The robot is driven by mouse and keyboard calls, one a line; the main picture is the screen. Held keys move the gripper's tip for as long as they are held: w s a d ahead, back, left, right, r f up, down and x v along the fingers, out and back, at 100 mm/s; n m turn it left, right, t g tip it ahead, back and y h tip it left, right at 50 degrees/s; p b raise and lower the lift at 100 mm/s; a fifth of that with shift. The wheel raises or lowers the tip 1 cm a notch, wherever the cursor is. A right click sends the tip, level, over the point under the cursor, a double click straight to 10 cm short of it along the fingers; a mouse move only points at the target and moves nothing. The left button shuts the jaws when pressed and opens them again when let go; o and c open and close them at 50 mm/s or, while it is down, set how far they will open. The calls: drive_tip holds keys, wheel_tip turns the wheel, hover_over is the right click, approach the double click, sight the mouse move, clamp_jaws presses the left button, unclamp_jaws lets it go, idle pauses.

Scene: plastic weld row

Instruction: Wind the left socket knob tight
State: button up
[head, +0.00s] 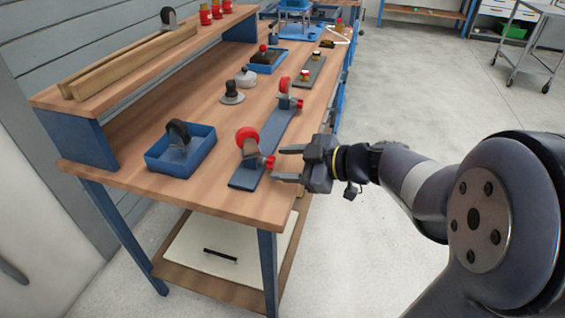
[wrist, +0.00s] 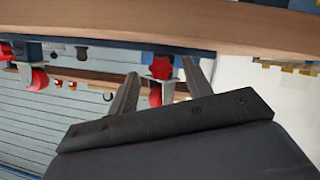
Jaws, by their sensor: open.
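A blue rail (head: 246,178) lies along the table's front edge. On it are two sockets, each holding a caster with a red wheel and a red knob. The nearer knob (head: 269,161) is on the left in the head view, below the nearer red wheel (head: 247,137). The farther knob (head: 299,103) is beside the farther wheel (head: 284,84). My gripper (head: 279,163) is open and empty, fingertips just short of the nearer knob, one on each side. In the wrist view, a red knob (wrist: 161,68) shows between the fingers; contact is not seen.
A blue bin (head: 205,152) with a dark-wheeled caster stands left of the rail. A raised wooden shelf (head: 130,80) runs along the back. A blue tray and a dark strip lie farther along.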

drive_tip(key=shift+w+a+f, duration=0.2)
drive_tip(key=shift+w+a, duration=0.05)
drive_tip(key=shift+a, duration=0.25)
drive_tip(key=shift+c, duration=0.5)
drive_tip(key=c, duration=0.9)
